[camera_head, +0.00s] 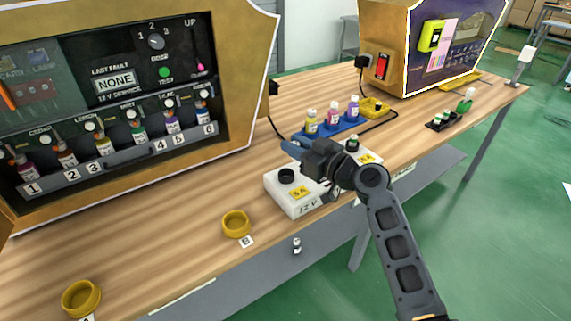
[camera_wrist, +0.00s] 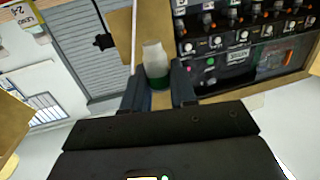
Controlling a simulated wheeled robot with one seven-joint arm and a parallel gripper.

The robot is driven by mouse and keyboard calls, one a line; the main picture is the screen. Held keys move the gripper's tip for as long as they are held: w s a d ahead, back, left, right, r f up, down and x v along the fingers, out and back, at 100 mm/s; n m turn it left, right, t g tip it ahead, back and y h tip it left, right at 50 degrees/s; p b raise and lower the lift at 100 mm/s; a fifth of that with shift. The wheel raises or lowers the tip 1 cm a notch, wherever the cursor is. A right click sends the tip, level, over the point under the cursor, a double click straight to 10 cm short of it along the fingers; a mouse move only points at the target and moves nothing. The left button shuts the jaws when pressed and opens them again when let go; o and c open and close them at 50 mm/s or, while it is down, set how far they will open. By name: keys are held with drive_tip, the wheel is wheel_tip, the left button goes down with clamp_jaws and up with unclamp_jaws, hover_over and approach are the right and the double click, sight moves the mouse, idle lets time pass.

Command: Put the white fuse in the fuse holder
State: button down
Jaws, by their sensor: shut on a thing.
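My gripper (camera_head: 298,150) is level above the white box (camera_head: 306,206) marked 12 V and 5 A, its fingers pointing left towards the big vending machine. In the wrist view my gripper (camera_wrist: 155,88) is shut on a pale white piece with a green band (camera_wrist: 155,56). I cannot tell for sure that this is the white fuse. The held piece cannot be made out in the head view. The white box has a black round socket (camera_head: 287,174) on top, which looks like the fuse holder. Part of the box is hidden by my arm.
The big vending machine (camera_head: 150,180) stands at the left with several numbered bottles. A blue tray (camera_head: 345,124) with three bottles is behind my gripper. Yellow rings (camera_head: 236,223) lie in front. A dark tray (camera_head: 438,124) sits at right. Wood between the rings is clear.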

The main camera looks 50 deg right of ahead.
drive_tip(key=shift+w+a+f, duration=0.3)
drive_tip(key=shift+a+f, duration=0.1)
drive_tip(key=shift+a, duration=0.15)
drive_tip(key=shift+w+a+f, duration=0.25)
drive_tip(key=shift+a+f, duration=0.15)
drive_tip(key=shift+a, duration=0.15)
drive_tip(key=shift+f, duration=1.95)
drive_tip(key=shift+f+b, duration=0.2)
drive_tip(key=shift+b, duration=0.25)
drive_tip(key=c, duration=0.9)
unclamp_jaws()
drive_tip(key=shift+r, duration=0.15)
drive_tip(key=shift+r+p, duration=0.15)
drive_tip(key=shift+p, duration=0.2)
drive_tip(key=s+b, duration=0.1)
drive_tip(key=s, duration=0.2)
drive_tip(key=s+b, duration=0.1)
drive_tip(key=s, duration=0.3)
drive_tip(key=s+a, duration=0.1)
drive_tip(key=s, duration=0.2)
drive_tip(key=shift+s+b, duration=0.25)
drive_tip(key=shift+b, duration=0.15)
drive_tip(key=shift+s+r, duration=0.2)
drive_tip(key=shift+s, duration=0.55)
